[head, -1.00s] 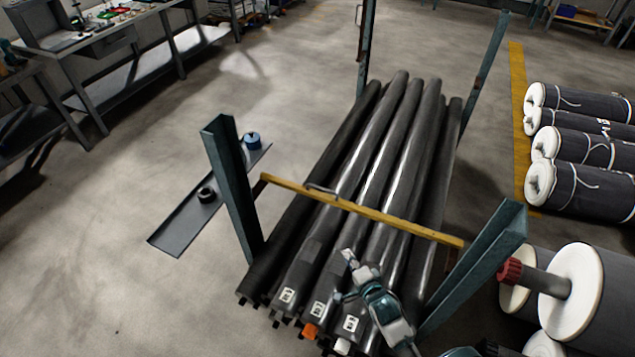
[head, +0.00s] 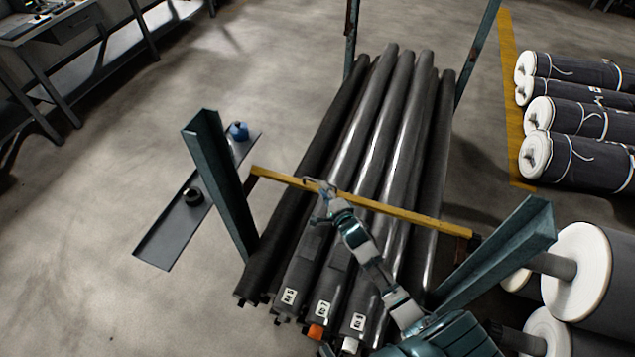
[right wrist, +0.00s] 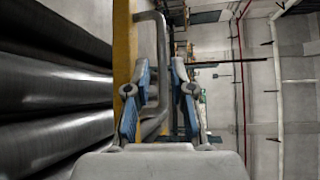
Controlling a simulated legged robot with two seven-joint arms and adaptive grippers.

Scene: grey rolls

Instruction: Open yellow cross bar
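The yellow cross bar (head: 390,209) spans the front of the rack between two teal posts, above the dark rolls. A grey bent handle (head: 309,181) sits on the bar left of its middle. My right gripper (head: 323,203) is at this handle, reaching in from the lower right. In the right wrist view the yellow bar (right wrist: 123,45) runs upright at left, with the handle (right wrist: 163,50) beside it. My right gripper (right wrist: 160,98) is open there, its blue fingers apart, with the handle between them; contact cannot be told. My left gripper is not in view.
The left post (head: 215,180) and right post (head: 505,250) flank the dark rolls (head: 370,160). A narrow shelf (head: 165,235) with small items stands at left. White-ended rolls (head: 585,150) lie at right.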

